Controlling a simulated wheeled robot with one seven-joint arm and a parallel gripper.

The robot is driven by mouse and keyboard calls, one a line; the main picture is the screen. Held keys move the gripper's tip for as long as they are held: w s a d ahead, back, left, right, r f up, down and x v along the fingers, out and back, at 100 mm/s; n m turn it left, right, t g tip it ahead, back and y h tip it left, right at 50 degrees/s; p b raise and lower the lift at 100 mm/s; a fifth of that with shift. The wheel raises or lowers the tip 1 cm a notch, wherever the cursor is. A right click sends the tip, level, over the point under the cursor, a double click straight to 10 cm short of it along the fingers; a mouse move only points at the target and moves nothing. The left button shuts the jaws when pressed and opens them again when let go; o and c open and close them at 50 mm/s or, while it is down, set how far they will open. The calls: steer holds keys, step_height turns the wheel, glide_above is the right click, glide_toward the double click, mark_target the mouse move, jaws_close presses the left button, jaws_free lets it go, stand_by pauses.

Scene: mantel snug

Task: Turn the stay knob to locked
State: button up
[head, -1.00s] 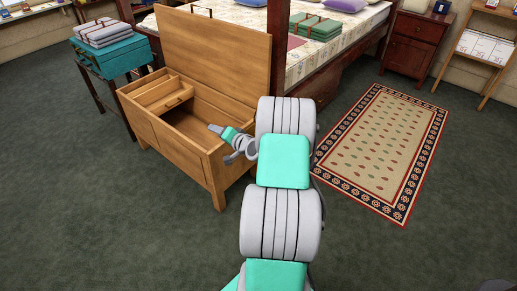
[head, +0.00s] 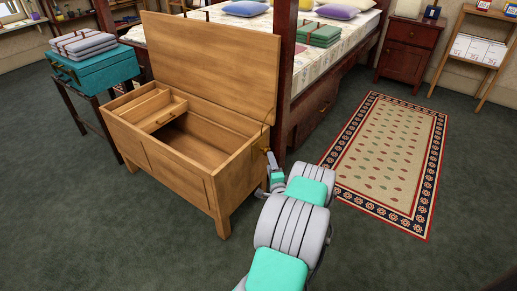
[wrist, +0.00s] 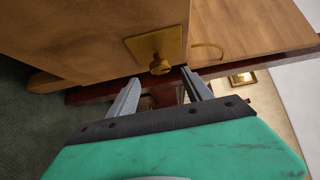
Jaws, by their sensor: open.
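The wooden chest (head: 180,178) stands with its lid (head: 215,62) raised. In the wrist view, a brass stay knob (wrist: 159,66) sits on a square brass plate (wrist: 150,45) on the chest's end wall. A curved brass stay (wrist: 208,47) shows beside the lid. My gripper (wrist: 158,84) is open and empty, its two fingers pointing toward the knob, which appears just beyond and between the tips. I cannot tell whether a finger touches it. In the head view, my gripper (head: 272,160) is at the chest's right end, small and partly hidden by my arm.
A bed (head: 345,45) with a dark wooden frame stands close behind the chest's right end. A patterned rug (head: 390,155) lies to the right. A teal case (head: 95,68) with folded cloth rests on a stand at left. Open floor lies in front.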

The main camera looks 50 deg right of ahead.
mark_target(265, 150)
steer(key=b+x, duration=0.1)
steer(key=x, duration=0.7)
steer(key=shift+b, duration=0.4)
steer(key=shift+c, duration=0.5)
jaws_close()
